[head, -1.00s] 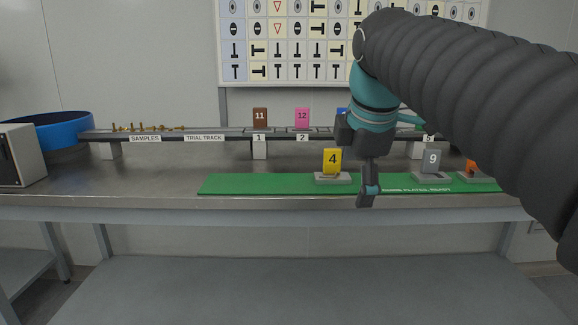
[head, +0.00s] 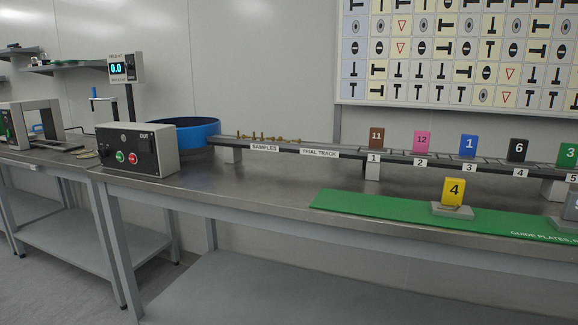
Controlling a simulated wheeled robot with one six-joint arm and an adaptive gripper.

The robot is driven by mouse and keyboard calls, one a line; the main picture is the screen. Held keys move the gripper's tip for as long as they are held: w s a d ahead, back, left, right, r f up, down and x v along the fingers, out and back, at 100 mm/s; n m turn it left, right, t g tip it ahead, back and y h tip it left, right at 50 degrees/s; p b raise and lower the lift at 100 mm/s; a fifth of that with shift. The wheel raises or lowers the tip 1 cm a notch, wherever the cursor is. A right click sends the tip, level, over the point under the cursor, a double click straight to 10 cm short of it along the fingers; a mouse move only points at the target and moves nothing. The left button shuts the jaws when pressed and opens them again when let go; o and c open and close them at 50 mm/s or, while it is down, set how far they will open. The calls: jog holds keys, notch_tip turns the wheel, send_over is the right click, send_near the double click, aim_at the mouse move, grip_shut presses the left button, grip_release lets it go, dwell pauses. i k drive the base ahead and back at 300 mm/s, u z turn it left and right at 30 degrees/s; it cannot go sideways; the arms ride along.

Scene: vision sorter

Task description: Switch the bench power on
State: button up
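A grey control box (head: 160,149) with a black front panel stands on the left part of the steel bench (head: 250,184). Its panel carries a green button (head: 120,157) and a red button (head: 133,158) side by side, with dark knobs or sockets above them and the word OUT at the upper right. Whether the power is on cannot be told from the panel. My gripper and arm are out of view.
A blue bowl (head: 190,131) stands behind the box. The trial track (head: 335,153) holds numbered plates. A green mat (head: 370,208) with a yellow plate 4 (head: 453,192) lies at the right. A display (head: 126,68) reading 0.0 stands behind left. Bench front between box and mat is clear.

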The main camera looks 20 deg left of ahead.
aim_at(103, 153)
jog(key=u, duration=2.55)
jog(key=i, duration=1.35)
jog(key=z, duration=0.75)
